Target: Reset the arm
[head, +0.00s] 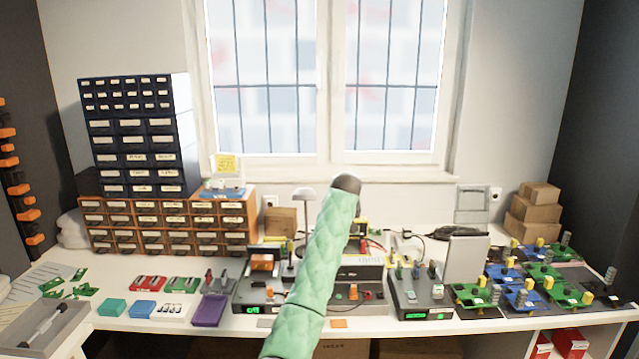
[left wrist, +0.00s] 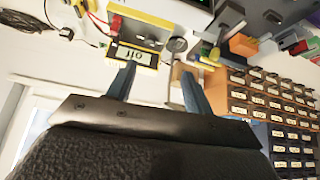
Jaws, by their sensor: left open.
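My arm in a green quilted sleeve (head: 312,270) rises from the bottom middle of the head view and ends in a dark rounded joint (head: 346,183) in front of the window sill. My left gripper shows in the left wrist view (left wrist: 158,88), where its two blue-grey fingers are apart with nothing between them. In the head view the gripper is hidden behind the arm or too small to make out. A yellow-edged device with a display (left wrist: 140,52) lies beyond the fingertips in the wrist view. My right gripper is in neither view.
A white workbench (head: 110,325) carries drawer cabinets (head: 130,125) at left and bench instruments (head: 420,295) in the middle. Green and blue circuit boards (head: 525,297) and stacked cardboard boxes (head: 535,212) are at right. A grey tray (head: 70,325) sits at front left.

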